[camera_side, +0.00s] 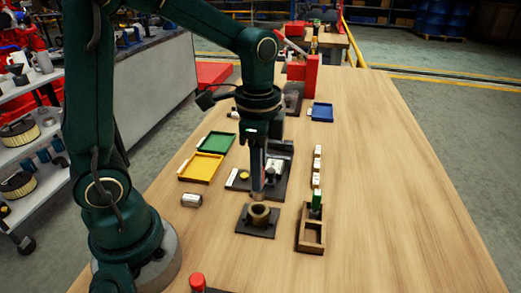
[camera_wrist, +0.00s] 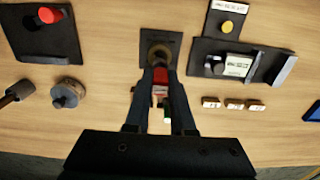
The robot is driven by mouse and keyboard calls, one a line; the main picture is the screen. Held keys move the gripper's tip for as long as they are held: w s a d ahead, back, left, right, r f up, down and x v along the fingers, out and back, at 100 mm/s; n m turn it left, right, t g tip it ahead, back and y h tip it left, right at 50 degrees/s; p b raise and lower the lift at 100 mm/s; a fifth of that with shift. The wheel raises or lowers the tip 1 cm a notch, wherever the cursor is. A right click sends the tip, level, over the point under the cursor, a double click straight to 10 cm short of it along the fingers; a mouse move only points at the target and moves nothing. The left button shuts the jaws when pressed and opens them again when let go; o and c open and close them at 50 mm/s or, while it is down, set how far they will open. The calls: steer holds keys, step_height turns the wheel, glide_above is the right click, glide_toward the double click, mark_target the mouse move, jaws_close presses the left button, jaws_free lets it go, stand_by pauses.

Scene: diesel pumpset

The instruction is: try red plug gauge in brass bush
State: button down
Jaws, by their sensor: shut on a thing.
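My gripper (camera_side: 257,190) is shut on the red plug gauge (camera_wrist: 160,76) and points down just above the brass bush. In the wrist view the gauge's red body shows between the fingertips (camera_wrist: 159,72). The brass bush (camera_side: 260,214) is a short hollow ring standing upright on a dark square plate (camera_side: 246,229). In the wrist view the bush (camera_wrist: 160,51) lies right beyond the fingertips, partly covered by them. The gauge's lower end is hidden, so I cannot tell whether it has entered the bore.
A wooden rack (camera_side: 301,240) with a green piece (camera_side: 316,200) stands right of the bush. Small labelled blocks (camera_side: 317,165) line up behind it. A dark fixture (camera_wrist: 238,62) stands behind the bush. Yellow (camera_side: 201,169) and green (camera_side: 216,143) trays lie left. The table's right side is clear.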

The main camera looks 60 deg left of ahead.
steer(key=shift+r, duration=0.6)
steer(key=shift+r, duration=0.2)
steer(key=shift+r, duration=1.9)
